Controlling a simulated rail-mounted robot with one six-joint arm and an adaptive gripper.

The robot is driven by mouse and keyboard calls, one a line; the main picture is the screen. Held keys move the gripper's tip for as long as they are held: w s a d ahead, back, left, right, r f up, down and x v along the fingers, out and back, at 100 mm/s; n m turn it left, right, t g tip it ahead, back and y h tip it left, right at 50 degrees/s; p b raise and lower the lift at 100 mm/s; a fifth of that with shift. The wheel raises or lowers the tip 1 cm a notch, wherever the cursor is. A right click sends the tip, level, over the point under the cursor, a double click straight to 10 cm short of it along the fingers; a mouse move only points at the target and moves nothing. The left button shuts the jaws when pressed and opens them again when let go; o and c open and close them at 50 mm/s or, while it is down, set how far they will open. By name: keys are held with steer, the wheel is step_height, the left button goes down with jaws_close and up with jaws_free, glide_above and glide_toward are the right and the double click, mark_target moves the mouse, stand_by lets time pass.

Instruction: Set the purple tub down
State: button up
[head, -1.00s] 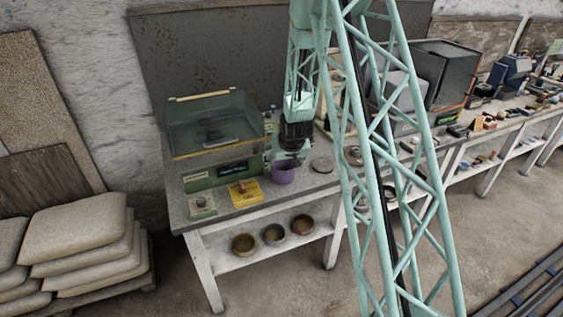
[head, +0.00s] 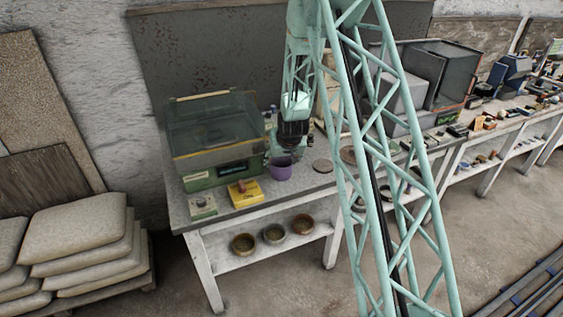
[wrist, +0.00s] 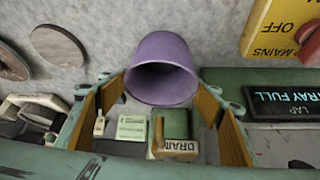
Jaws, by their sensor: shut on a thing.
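The purple tub (head: 281,171) is at the near part of the bench top (head: 315,183), just right of the green machine. My gripper (head: 288,154) is above and behind it in the head view. In the wrist view the tub (wrist: 161,60) sits between the tips of my gripper (wrist: 162,90), with one wooden-faced finger at each side. The gripper is shut on the tub. The tub's dark open mouth faces the camera. Whether its base touches the bench cannot be told.
A green machine with a clear hood (head: 215,130) stands left of the tub. A yellow box (head: 245,193) marked MAINS OFF (wrist: 275,28) is close by. A flat round disc (head: 322,166) lies to the right. Several bowls stand on the shelf below. Bench surface between tub and disc is bare.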

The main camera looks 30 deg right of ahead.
steer(key=shift+f, duration=0.15)
steer(key=o, duration=0.7)
steer(key=shift+c, duration=0.2)
steer(key=shift+r, duration=0.2)
steer(key=shift+v, duration=1.3)
steer(key=v, duration=0.9)
steer(key=shift+r, duration=0.2)
steer(key=shift+s, duration=0.1)
